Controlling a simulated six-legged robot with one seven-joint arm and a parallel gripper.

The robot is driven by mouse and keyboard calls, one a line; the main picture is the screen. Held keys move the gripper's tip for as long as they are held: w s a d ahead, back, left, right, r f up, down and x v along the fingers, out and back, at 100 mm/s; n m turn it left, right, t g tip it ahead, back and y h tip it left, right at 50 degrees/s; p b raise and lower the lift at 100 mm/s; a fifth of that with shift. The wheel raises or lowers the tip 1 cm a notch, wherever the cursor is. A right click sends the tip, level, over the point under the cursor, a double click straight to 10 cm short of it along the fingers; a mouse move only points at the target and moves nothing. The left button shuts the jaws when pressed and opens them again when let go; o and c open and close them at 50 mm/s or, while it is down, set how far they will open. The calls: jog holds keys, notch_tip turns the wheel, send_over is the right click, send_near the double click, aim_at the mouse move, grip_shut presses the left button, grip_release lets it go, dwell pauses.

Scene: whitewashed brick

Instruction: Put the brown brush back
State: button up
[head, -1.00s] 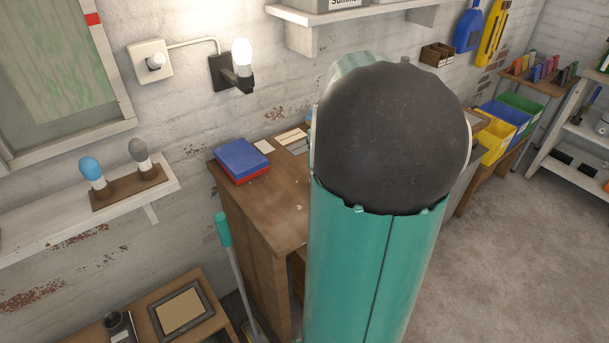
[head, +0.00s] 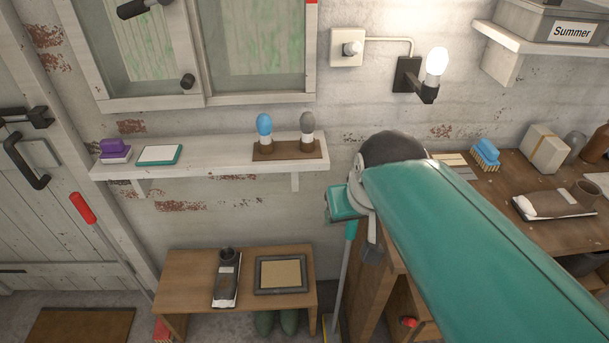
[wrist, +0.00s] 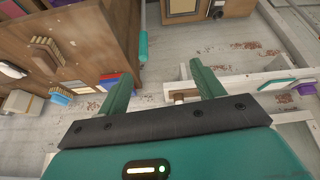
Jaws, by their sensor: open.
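A brush with tan bristles facing up (wrist: 47,50), probably the brown brush, lies on the wooden desk (wrist: 95,35) in the wrist view. I do not see it in the head view, where my arm covers part of the desk. My gripper (wrist: 163,82) is open and empty in the wrist view. Its two teal fingers are well apart, away from the brush. A blue brush (head: 486,152) stands on the desk; it also shows in the wrist view (wrist: 60,96).
The white shelf (head: 215,165) also holds a rack with two bulbs (head: 288,150). A low bench (head: 180,265) below holds a framed board (head: 281,274). A lit wall lamp (head: 436,65) projects near my arm. A teal-handled pole (head: 350,230) leans by the desk.

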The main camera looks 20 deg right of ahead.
jog(key=s+a+n+y, duration=0.1)
jog(key=s+a, duration=0.2)
jog(key=a, duration=0.1)
jog(key=shift+s+a+f, duration=0.2)
jog(key=shift+s+a, duration=0.15)
jog(key=shift+a, duration=0.05)
